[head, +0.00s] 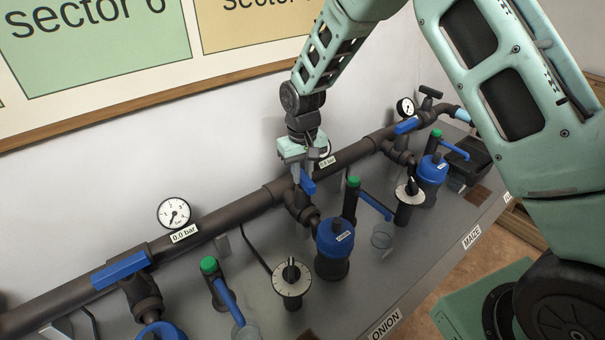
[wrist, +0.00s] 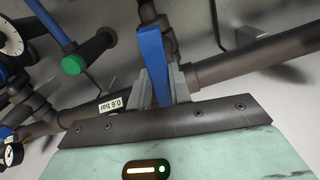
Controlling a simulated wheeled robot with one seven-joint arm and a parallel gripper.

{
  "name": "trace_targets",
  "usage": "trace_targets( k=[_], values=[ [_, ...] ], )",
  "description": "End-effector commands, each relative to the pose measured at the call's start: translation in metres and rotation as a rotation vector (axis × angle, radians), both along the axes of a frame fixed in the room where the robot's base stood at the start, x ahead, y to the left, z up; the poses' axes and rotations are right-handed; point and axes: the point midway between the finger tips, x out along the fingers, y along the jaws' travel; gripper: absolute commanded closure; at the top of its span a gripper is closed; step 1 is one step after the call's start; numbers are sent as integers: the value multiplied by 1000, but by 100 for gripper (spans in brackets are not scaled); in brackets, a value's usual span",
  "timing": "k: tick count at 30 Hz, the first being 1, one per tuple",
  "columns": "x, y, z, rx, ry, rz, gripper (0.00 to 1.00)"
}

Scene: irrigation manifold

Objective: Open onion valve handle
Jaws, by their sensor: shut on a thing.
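The onion valve handle (head: 308,184) is a blue lever on the dark main pipe, behind the ONION label (head: 385,325). It also shows in the wrist view (wrist: 151,48), where it lies across the main pipe, roughly in line with the branch. My gripper (head: 299,173) comes down from above and its two grey fingers (wrist: 163,84) are shut on the handle, one on each side. Part of the handle is hidden between the fingers. A pressure label reading 0.6 bar (wrist: 111,103) is beside the gripper; its gauge is mostly hidden in the head view.
Another blue handle (head: 121,270) at the left lies along the pipe, near a gauge (head: 174,213) labelled 0.0 bar. A third blue handle (head: 406,126) is at the right. A blue-capped filter (head: 335,239), a dial (head: 291,277) and green-capped posts (head: 209,265) stand in front.

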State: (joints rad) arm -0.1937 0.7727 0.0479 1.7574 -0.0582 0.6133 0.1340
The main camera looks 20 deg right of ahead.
Motion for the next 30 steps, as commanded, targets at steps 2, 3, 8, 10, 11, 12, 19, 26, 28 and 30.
trace_targets(
  k=[2,3,8,10,11,12,19,26,28,30],
  values=[
    [1,0,1,0,-3,45,100],
    [1,0,1,1,-3,67,100],
    [1,0,1,1,-4,135,100],
    [1,0,1,1,-4,156,100],
    [1,0,1,1,-4,162,100],
    [1,0,1,1,-4,169,100],
    [1,0,1,1,-4,190,100],
    [1,0,2,1,-4,190,100],
    [1,0,2,1,-4,190,100],
    [1,0,1,1,-4,190,61]
  ],
)
